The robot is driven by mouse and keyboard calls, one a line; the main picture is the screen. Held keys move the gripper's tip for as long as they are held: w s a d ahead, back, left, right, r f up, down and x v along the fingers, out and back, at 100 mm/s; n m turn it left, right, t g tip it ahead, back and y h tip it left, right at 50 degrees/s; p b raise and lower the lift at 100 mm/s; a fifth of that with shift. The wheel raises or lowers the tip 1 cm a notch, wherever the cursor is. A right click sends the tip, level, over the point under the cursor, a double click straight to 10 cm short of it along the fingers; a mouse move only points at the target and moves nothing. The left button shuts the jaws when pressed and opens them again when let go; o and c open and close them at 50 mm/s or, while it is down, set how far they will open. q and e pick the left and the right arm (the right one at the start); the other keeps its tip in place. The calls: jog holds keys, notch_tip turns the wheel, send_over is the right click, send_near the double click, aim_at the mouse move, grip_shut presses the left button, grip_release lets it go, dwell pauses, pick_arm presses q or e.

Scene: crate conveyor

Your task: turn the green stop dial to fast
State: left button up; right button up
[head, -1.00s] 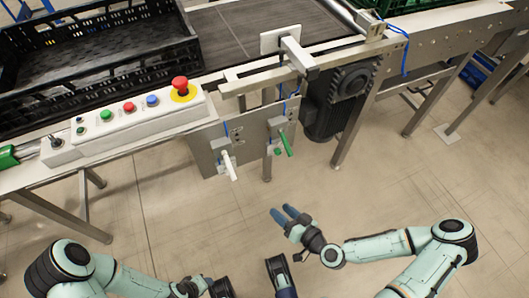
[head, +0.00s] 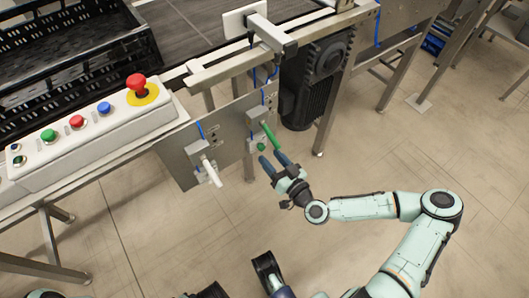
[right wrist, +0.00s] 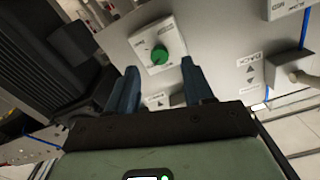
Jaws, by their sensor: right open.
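The green stop dial (right wrist: 160,55) is a round green knob on a pale square plate, seen in the right wrist view. Its small lettering and pointer are too blurred to read. In the head view the dial (head: 261,147) is a small green spot low on the grey panel, under a green-handled lever. My right gripper (head: 272,158) is open, its two blue fingers just in front of the dial. In the wrist view the fingers (right wrist: 159,72) point toward the plate, one on each side below the dial, apart from it.
The green lever (head: 270,135) sticks out just above the dial; a white lever (head: 211,172) stands to its left. A dark motor (head: 315,85) hangs to the right. A button box (head: 90,130) with a red stop button lies on the conveyor edge. Open floor lies in front.

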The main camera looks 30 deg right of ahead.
aim_at(263, 149)
pick_arm(q)
jog(key=shift+s+a+f+g+b, duration=0.15)
jog(key=shift+s+f+g+b, duration=0.25)
jog(key=shift+s+f, duration=0.5)
pick_arm(e)
jog(key=shift+w+a, duration=0.15)
jog(key=shift+w, duration=1.8)
pick_arm(q)
jog(key=shift+r, duration=0.1)
